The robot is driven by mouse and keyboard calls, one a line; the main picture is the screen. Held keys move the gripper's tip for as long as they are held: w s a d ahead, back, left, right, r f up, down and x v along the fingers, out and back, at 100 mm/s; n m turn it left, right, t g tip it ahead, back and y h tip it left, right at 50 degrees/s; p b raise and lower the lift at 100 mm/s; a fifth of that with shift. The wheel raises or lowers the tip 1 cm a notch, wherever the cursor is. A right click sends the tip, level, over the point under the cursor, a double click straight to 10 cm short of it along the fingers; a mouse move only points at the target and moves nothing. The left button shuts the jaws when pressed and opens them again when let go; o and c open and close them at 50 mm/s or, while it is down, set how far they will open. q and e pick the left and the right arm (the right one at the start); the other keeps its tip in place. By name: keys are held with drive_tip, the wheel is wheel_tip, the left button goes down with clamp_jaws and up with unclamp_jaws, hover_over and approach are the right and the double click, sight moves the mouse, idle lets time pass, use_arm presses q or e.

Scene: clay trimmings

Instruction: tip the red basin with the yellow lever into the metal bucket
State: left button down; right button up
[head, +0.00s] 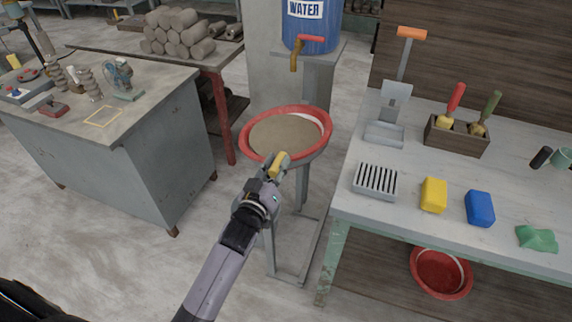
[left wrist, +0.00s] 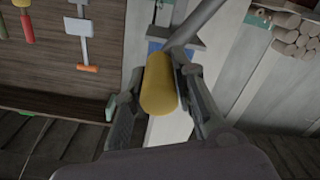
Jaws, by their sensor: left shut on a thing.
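The red basin (head: 325,149) sits on a grey metal stand (head: 302,190) at the middle of the head view. It holds a brown-grey mass (head: 285,132), and bare pale inner wall shows at its right side. The yellow lever (head: 278,163) is at the basin's near side. My left gripper (head: 275,171) is shut on the lever's yellow grip, which also shows between the fingers in the left wrist view (left wrist: 159,86). A grey rod (left wrist: 195,22) runs up from the grip there. I cannot make out the metal bucket. My right gripper is not in view.
A grey workbench (head: 345,205) stands close on the right, with a slotted block, yellow and blue blocks and a tool box. A blue water barrel (head: 310,30) stands behind the basin. A second red basin (head: 413,262) is under the bench. A grey cabinet (head: 135,150) stands left.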

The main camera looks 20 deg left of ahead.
use_arm(q)
drive_tip(key=shift+w+a+r+n+p, duration=0.1)
drive_tip(key=shift+a+r+n+p, duration=0.25)
drive_tip(key=shift+a, duration=0.5)
drive_tip(key=shift+s+a+r+n+p, duration=0.1)
drive_tip(key=shift+a+r+n+p, duration=0.3)
drive_tip(key=shift+a, duration=0.45)
drive_tip(key=shift+w+a+r+n+p, duration=0.1)
drive_tip(key=shift+a+r+n+p, duration=0.25)
drive_tip(key=shift+a, duration=0.5)
drive_tip(key=shift+f, duration=0.15)
drive_tip(key=c, duration=1.3)
unclamp_jaws()
drive_tip(key=shift+a+f, duration=0.1)
drive_tip(key=shift+c, duration=0.2)
drive_tip(key=s, duration=1.2)
drive_tip(key=shift+a, duration=0.1)
